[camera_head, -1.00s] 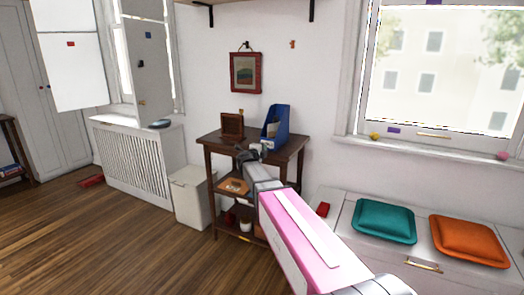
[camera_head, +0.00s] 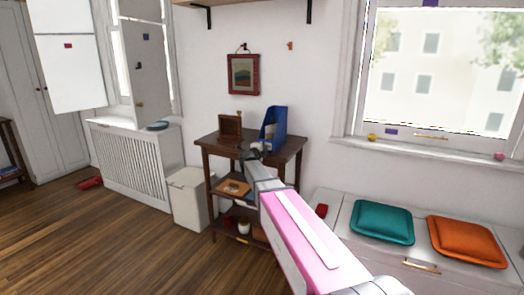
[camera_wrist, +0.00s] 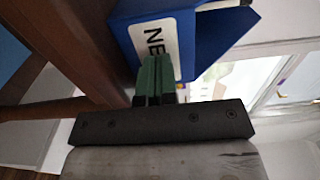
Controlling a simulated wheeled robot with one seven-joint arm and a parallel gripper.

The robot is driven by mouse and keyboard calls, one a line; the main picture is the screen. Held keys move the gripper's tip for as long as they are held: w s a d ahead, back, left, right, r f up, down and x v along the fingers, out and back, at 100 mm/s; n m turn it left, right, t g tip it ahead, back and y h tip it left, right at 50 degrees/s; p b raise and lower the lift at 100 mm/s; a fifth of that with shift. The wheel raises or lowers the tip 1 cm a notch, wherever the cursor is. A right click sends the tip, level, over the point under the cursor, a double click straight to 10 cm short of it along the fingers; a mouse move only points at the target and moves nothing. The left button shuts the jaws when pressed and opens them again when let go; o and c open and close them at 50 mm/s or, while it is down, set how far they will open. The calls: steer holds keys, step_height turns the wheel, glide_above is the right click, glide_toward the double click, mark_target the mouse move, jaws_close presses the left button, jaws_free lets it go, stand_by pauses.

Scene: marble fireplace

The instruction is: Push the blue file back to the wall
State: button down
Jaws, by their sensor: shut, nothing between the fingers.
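The blue file (camera_head: 274,128) stands upright on the top of the dark wooden shelf unit (camera_head: 290,150), close to the white wall (camera_head: 335,95). In the wrist view the blue file (camera_wrist: 200,42) fills the upper middle, with a white label bearing black letters. My gripper (camera_head: 252,149) is at the front edge of the shelf top, in front of the file. In the wrist view the green fingertips of my gripper (camera_wrist: 155,78) are shut together with nothing between them, right at the file's face. I cannot tell for sure whether they touch it.
A brown wooden frame (camera_head: 230,126) stands left of the file on the same top. A white bin (camera_head: 188,198) is left of the shelf unit. A bench with teal (camera_head: 382,222) and orange (camera_head: 466,241) cushions is at the right.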

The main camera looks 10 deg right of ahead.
steer(key=shift+x, duration=1.6)
steer(key=shift+w, duration=0.2)
steer(key=shift+s, duration=0.1)
steer(key=shift+v, duration=1.7)
steer(key=v, duration=1.4)
